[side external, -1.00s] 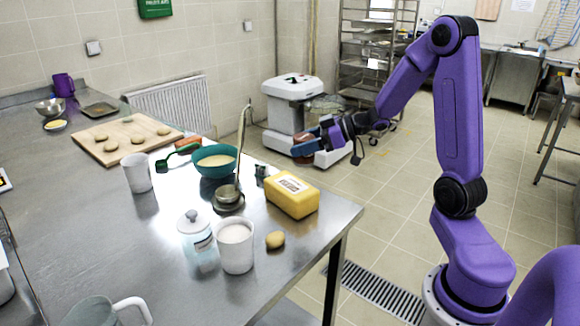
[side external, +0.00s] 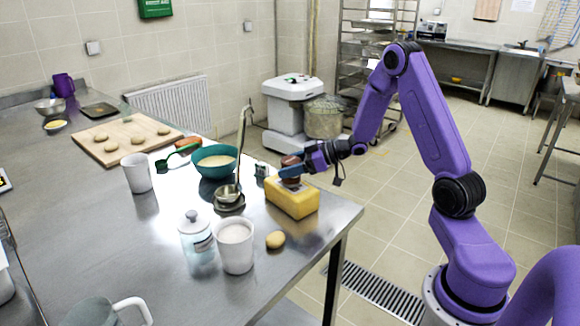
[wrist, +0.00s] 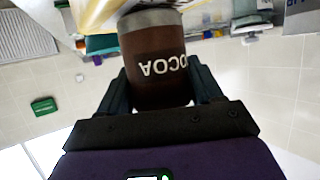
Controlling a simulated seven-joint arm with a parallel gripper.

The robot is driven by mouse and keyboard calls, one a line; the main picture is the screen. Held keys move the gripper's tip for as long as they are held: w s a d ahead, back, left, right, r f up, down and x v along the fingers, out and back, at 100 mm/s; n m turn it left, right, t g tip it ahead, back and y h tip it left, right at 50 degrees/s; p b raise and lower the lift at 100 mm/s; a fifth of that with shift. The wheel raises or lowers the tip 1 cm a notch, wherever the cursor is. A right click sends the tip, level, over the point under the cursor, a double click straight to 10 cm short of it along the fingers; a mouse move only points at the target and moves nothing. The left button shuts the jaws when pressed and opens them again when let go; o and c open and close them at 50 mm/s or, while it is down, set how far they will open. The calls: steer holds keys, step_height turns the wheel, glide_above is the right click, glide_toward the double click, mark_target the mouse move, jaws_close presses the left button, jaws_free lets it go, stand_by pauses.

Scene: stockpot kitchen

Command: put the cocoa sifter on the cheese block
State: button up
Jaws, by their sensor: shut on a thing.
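The cocoa sifter is a brown cylinder with a grey end band and white COCOA lettering, which fills the middle of the wrist view (wrist: 155,62). In the side view the sifter (side external: 291,162) is at the top of the yellow cheese block (side external: 290,200), near its middle. I cannot tell whether it touches the block or hovers just over it. My gripper (side external: 292,171) is shut on the sifter, with one finger on each side of it (wrist: 157,85). The cheese block lies near the table's right edge, its top label partly hidden by the gripper.
A teal bowl (side external: 216,168), small metal cups with a tall ladle (side external: 229,197), a lidded glass jar (side external: 195,235), a white cup (side external: 235,250) and a potato-like lump (side external: 275,240) stand near the block. The steel table (side external: 330,218) is bare at the right corner.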

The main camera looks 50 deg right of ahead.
steer(key=shift+f, duration=0.25)
steer(key=o, duration=1.2)
steer(key=shift+c, duration=0.2)
steer(key=shift+r, duration=0.1)
